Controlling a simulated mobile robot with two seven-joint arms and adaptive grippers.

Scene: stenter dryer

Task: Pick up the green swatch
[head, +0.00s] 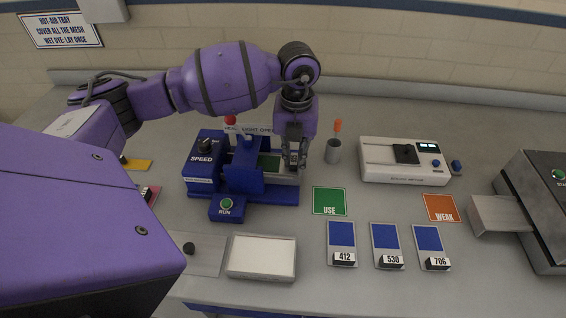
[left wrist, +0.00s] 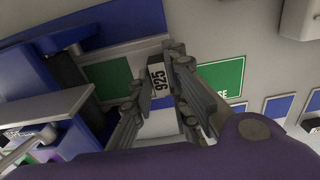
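The green swatch (head: 268,163) lies in the blue press at the back, partly hidden by my left gripper. In the left wrist view the swatch (left wrist: 108,80) is dark green, with a white tag block marked 925 (left wrist: 158,82) at its end. My left gripper (head: 294,162) points down at the tag end. In the left wrist view its fingers (left wrist: 160,100) are open on either side of the tag, with a gap visible on the left. My right gripper is not in view.
A green USE mat (head: 329,201) and an orange WEAK mat (head: 441,208) lie on the table. Blue swatches 412 (head: 341,235), 530 (head: 385,237) and 706 (head: 429,239) lie in front. A grey cup (head: 333,152) and white meter (head: 385,160) stand right of the gripper.

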